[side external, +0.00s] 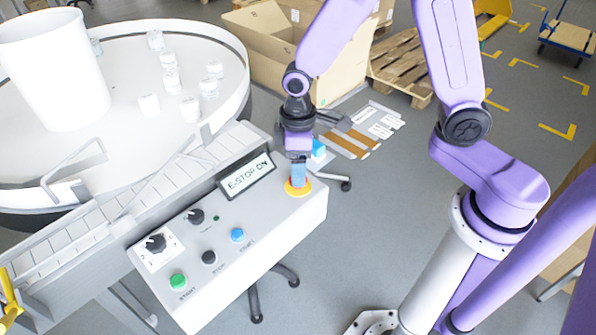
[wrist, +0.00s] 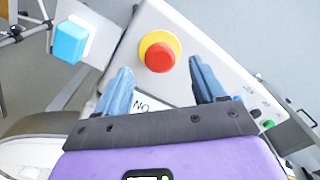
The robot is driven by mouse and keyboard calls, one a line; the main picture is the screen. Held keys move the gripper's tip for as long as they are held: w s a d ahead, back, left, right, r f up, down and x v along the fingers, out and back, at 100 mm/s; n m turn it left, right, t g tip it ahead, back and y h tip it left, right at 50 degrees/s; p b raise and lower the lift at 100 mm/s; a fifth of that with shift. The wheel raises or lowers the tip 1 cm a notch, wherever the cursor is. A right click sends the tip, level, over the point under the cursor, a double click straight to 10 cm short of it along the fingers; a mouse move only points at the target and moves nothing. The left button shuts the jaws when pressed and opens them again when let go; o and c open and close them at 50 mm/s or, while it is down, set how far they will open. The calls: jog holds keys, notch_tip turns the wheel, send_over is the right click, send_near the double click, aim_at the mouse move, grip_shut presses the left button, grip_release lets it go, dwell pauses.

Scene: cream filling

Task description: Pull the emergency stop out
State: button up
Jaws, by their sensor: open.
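The emergency stop is a red mushroom button (wrist: 160,57) on a yellow ring, on the white control panel; in the wrist view it lies beyond and between the fingertips. In the side external view the yellow ring (side external: 297,187) shows at the panel's far right corner, with the button mostly hidden behind the fingers. My gripper (side external: 299,178) points down right over it there. In the wrist view my gripper (wrist: 160,75) has its two blue fingers wide apart with nothing between them. I cannot tell whether the fingers touch the button. A display (side external: 246,177) reads "E-STOP ON".
The panel (side external: 262,235) also carries black knobs (side external: 155,243), a green button (side external: 178,281) and a blue button (side external: 237,235). A blue-topped block (wrist: 71,41) stands just beyond the panel. A round white table (side external: 115,100) with small jars is at left. Cardboard boxes (side external: 262,50) stand behind.

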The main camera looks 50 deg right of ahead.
jog(key=shift+f, duration=1.5)
jog(key=shift+c, duration=0.3)
grip_shut()
jog(key=shift+r, duration=1.05)
jog(key=shift+o, duration=0.3)
grip_release()
notch_tip(320, 180, up, 17)
jog(key=shift+r, duration=0.2)
